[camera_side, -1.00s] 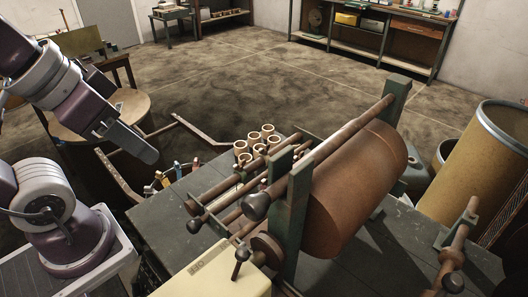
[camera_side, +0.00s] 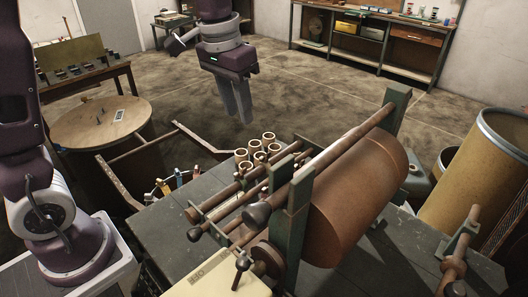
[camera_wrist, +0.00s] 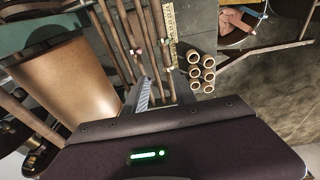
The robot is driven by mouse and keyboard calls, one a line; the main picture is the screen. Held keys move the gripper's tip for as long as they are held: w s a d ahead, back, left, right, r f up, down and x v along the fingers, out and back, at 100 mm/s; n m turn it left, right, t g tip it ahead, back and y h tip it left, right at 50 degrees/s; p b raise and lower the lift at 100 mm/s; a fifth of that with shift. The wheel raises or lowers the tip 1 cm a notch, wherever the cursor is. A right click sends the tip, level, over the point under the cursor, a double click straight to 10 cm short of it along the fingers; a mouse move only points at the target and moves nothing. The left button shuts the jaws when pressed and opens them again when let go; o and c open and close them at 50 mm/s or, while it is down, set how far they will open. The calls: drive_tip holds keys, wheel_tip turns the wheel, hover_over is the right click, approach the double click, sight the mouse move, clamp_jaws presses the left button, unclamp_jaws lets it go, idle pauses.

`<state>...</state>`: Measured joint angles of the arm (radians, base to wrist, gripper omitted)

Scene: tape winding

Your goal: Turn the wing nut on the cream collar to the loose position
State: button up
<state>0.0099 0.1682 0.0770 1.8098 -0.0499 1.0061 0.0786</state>
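My gripper (camera_side: 238,116) hangs with its fingers pointing down, above and behind the bench in the side view. In the wrist view my gripper (camera_wrist: 162,75) has its two fingers apart with nothing between them. Below and ahead of it run several brown rods (camera_wrist: 115,40), beside a yellow ruler strip (camera_wrist: 170,20). Small collar-like fittings (camera_wrist: 166,43) sit near the rods. They are too small to tell which is the cream collar or how its wing nut stands. In the side view the rods (camera_side: 225,185) are partly hidden by the green post.
A large brown roll (camera_side: 355,200) lies beside the green post (camera_side: 293,215). Several tan rings (camera_side: 242,155) stand on the bench (camera_side: 160,235). A cream box (camera_side: 215,280) is at the front. A tan drum (camera_side: 480,165) stands right. Air around the gripper is clear.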

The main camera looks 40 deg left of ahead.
drive_tip(key=g, duration=0.2)
hover_over(264, 156)
wheel_tip(264, 156, down, 9)
drive_tip(key=shift+s, duration=0.15)
wheel_tip(264, 156, down, 8)
drive_tip(key=shift+r, duration=0.2)
clamp_jaws()
